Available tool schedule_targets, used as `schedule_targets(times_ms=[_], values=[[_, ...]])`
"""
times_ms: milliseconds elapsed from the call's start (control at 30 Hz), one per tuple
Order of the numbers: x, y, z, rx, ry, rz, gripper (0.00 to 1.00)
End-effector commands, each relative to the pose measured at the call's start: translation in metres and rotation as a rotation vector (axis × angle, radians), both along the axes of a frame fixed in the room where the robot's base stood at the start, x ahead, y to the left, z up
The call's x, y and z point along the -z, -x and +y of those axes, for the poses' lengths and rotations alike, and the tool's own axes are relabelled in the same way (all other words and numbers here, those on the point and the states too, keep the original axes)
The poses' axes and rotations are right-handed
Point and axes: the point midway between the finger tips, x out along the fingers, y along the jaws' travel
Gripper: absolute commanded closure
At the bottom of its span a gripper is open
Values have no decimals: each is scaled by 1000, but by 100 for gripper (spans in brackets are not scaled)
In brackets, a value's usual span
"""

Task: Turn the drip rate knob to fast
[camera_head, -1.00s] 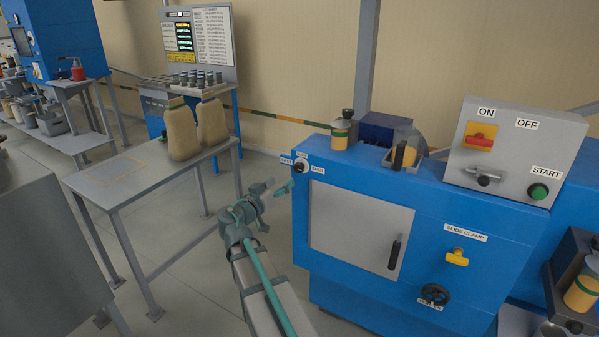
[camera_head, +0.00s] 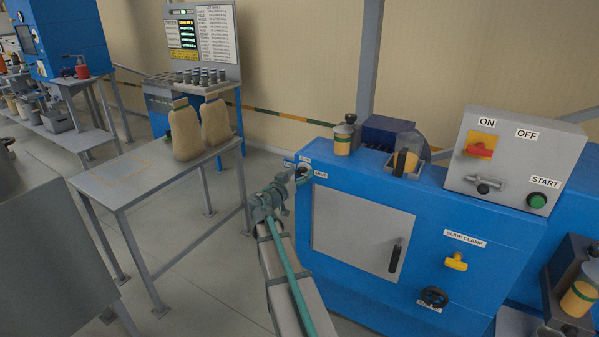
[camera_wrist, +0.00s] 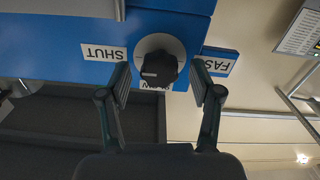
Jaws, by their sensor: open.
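The drip rate knob (camera_wrist: 158,68) is black on a round white plate on the blue machine's face. In the wrist view a pale mark shows on its left side. The SHUT label (camera_wrist: 104,53) is left of it, the FAST label (camera_wrist: 219,62) right, and the SLOW label (camera_wrist: 157,87) below, partly covered by the knob. My gripper (camera_wrist: 160,82) is open, its two fingers on either side of the knob in the picture; I see no contact. In the head view my gripper (camera_head: 286,184) is at the machine's upper left corner, close to the knob (camera_head: 304,171).
A grey switch box (camera_head: 510,155) stands on top. A grey table (camera_head: 125,190) with two tan sacks stands left of my arm.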

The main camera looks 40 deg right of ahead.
Motion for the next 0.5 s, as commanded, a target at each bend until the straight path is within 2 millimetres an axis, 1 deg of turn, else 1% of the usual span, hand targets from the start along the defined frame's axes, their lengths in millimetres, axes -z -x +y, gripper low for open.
schedule_targets(times_ms=[267, 300, 467, 500], values=[[1, -1, -2, 0, 0, 0, 36], [1, -1, -2, 0, 0, 0, 38], [1, -1, -2, 0, 0, 1, 64], [0, -1, -2, 0, 0, 1, 71]])
